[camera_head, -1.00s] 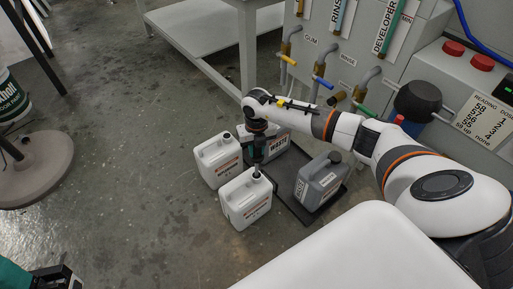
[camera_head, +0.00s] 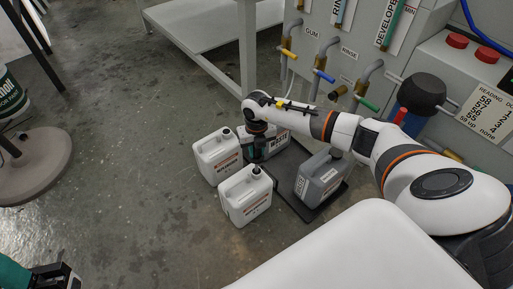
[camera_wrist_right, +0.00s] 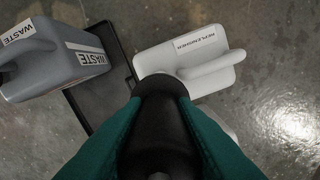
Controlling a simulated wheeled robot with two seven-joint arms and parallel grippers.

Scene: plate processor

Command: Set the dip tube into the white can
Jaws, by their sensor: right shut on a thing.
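Two white cans stand on the floor, the rear-left one (camera_head: 213,164) and the front one (camera_head: 240,202), each with a dark top at its neck. A white can also shows in the right wrist view (camera_wrist_right: 200,68). My right gripper (camera_head: 256,156) is low, just behind the front can's neck. In the right wrist view its teal fingers are shut on a black piece (camera_wrist_right: 160,112), likely the dip tube's head. I see no tube below it. My left gripper (camera_head: 65,276) is at the bottom left, cut by the edge, its opening unclear.
A grey waste can (camera_wrist_right: 48,55) and another grey can (camera_head: 318,182) stand on a black tray (camera_head: 290,196) beside the white cans. The processor with hoses and taps (camera_head: 355,85) stands behind.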

